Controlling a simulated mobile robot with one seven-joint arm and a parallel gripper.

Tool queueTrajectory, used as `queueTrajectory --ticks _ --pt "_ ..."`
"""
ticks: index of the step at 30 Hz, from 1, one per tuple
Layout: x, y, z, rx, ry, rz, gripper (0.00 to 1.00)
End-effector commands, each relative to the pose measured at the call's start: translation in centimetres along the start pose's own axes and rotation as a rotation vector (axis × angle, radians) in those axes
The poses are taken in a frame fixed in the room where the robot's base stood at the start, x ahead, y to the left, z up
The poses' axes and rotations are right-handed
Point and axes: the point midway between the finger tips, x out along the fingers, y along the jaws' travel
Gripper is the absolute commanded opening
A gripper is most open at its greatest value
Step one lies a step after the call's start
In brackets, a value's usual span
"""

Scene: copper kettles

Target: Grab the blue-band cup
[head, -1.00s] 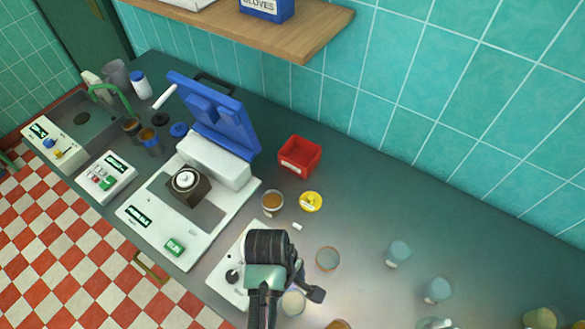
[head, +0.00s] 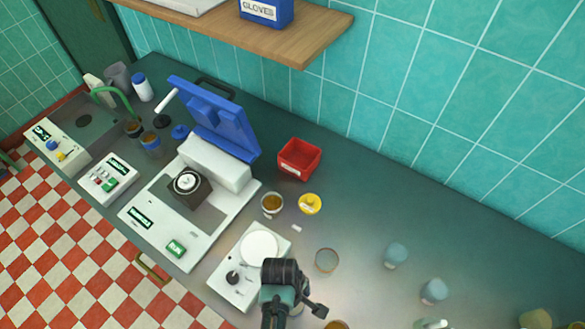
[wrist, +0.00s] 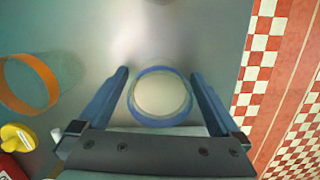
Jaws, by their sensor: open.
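The blue-band cup (wrist: 160,97) stands upright in the wrist view, with a blue rim and a pale inside. My gripper (wrist: 159,76) is open, one finger on each side of the cup, with a narrow gap at each side. I cannot tell how far the fingertips reach down beside it. In the head view my gripper (head: 290,290) is over the front of the counter, and my wrist hides most of the cup there.
An orange-band cup (wrist: 30,85) stands left of my gripper in the wrist view. In the head view a white device with a round plate (head: 258,248) is left of my wrist. A red bin (head: 299,158) and yellow lid (head: 310,204) lie further back; several cups stand to the right.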

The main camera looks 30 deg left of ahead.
Motion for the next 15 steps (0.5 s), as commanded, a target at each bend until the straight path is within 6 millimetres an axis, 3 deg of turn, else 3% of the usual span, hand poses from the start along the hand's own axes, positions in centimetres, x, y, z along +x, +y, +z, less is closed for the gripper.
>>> queueTrajectory --ticks 2,15 --pt "-0.02 0.01 0.0 0.0 0.0 0.0 1.0" --pt "-0.05 0.01 0.0 0.0 0.0 0.0 0.23"
